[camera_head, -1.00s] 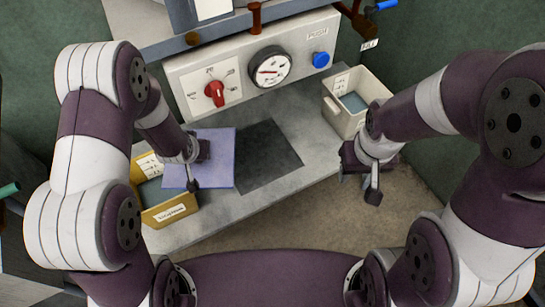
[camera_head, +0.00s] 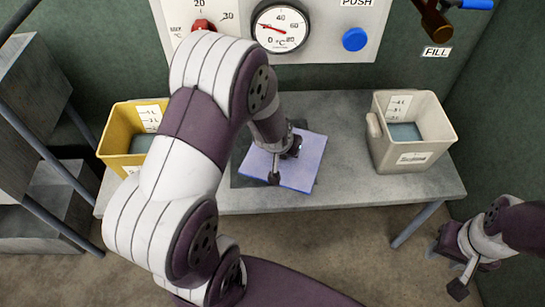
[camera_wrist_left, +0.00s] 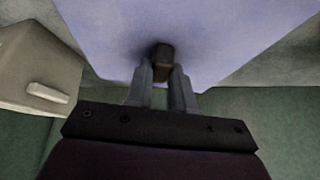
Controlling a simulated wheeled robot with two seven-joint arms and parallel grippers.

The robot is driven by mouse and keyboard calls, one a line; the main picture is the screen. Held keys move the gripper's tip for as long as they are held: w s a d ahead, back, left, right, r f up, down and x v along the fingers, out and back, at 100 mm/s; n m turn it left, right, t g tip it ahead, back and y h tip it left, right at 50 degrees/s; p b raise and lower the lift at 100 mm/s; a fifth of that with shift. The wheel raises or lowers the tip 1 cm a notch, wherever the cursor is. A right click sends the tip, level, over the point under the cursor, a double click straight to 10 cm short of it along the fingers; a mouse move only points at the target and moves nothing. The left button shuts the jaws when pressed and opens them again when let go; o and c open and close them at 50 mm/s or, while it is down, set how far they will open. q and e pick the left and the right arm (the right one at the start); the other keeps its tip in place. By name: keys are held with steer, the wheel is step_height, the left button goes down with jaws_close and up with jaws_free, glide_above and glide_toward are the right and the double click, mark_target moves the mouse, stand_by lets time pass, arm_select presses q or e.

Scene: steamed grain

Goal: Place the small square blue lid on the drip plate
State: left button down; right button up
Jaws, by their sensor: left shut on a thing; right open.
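The small square blue lid (camera_head: 309,166) is a flat lavender-blue panel, over or on the dark drip plate (camera_head: 241,172) on the grey bench. It covers much of the plate and lies slightly turned to it; I cannot tell whether they touch. My left gripper (camera_head: 286,160) is shut on the lid's dark knob. In the left wrist view the two fingers (camera_wrist_left: 161,78) pinch the brown knob, with the lid (camera_wrist_left: 215,35) filling the upper part. My left arm hides part of the plate. My right gripper (camera_head: 446,268) is open and empty, low at the right.
A yellow bin (camera_head: 113,140) stands at the bench's left end, partly behind my left arm. A cream bin (camera_head: 390,153) stands at the right end. The bench (camera_head: 345,120) is bare between plate and cream bin. A panel (camera_head: 330,38) with a gauge and knobs is behind.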

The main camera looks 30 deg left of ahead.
arm_select(q)
steer(key=shift+w+a+f, duration=0.45)
steer(key=shift+a, duration=0.15)
steer(key=shift+w+a+f, duration=0.4)
steer(key=shift+a+f, duration=0.05)
steer(key=shift+a, duration=0.15)
steer(key=w+a+f+p, duration=0.1)
steer(key=w+a, duration=0.1)
steer(key=w+a+f+p, duration=0.1)
steer(key=a+f, duration=0.1)
steer(key=shift+w+a+f, duration=0.15)
steer(key=shift+w+a, duration=0.05)
steer(key=shift+w, duration=0.15)
step_height(320, 180, down, 5)
steer(key=shift+w+a+r+b, duration=0.15)
steer(key=shift+r+b, duration=0.05)
steer(key=shift+b, duration=0.9)
steer(key=shift+r, duration=0.1)
steer(key=shift+f, duration=0.2)
steer(key=c, duration=1)
jaws_free()
arm_select(e)
step_height(320, 180, down, 3)
steer(key=shift+w+a+r, duration=0.1)
steer(key=shift+w+r, duration=0.05)
